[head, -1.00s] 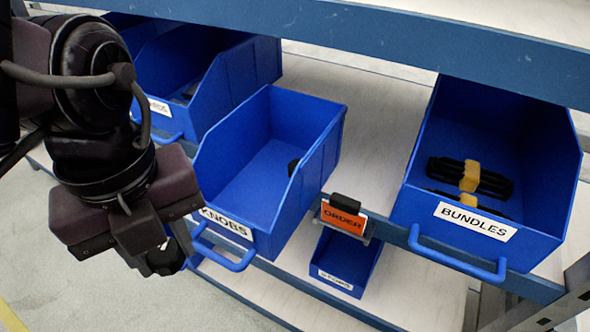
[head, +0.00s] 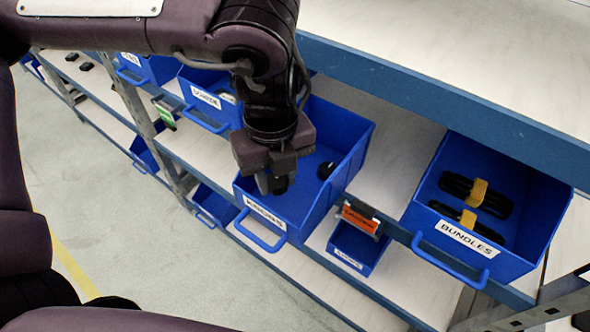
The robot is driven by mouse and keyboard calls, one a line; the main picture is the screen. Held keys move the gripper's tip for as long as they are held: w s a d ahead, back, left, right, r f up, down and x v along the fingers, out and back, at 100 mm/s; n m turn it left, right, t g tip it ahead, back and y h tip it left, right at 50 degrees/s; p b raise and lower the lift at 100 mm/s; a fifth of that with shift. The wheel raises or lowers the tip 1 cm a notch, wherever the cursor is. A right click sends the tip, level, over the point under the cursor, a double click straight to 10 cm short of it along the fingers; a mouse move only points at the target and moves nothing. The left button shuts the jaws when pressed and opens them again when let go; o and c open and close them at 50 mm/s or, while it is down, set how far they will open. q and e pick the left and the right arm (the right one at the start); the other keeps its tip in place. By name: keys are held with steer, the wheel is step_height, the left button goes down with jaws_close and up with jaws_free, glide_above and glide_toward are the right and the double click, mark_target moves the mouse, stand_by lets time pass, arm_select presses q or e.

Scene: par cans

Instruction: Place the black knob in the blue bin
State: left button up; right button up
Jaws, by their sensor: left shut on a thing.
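My left gripper (head: 272,184) is over the front part of the blue bin labelled KNOBS (head: 308,222). It is shut on a black knob (head: 280,185), which shows only in part below the fingers. Another black knob (head: 326,170) lies inside the same bin, toward its right wall. I cannot tell whether the held knob touches the bin's floor. My right gripper is not in view.
A blue bin labelled BUNDLES (head: 420,222) holds black bundles with yellow bands at the right. An orange ORDER sign (head: 360,218) stands above a small blue bin (head: 357,250). A blue shelf beam (head: 430,98) runs above the bins.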

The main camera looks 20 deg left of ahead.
mark_target(295, 193)
arm_select(q)
steer(key=w, duration=0.1)
steer(key=w+d+f, duration=0.1)
steer(key=w, duration=0.1)
steer(key=w+d+p, duration=0.1)
steer(key=shift+w+f, duration=0.4)
steer(key=shift+a+f, duration=0.15)
steer(key=shift+f, duration=2.45)
steer(key=shift+f, duration=0.2)
steer(key=o, duration=1)
steer(key=shift+c, duration=0.2)
steer(key=shift+r, duration=0.1)
step_height(295, 193, up, 8)
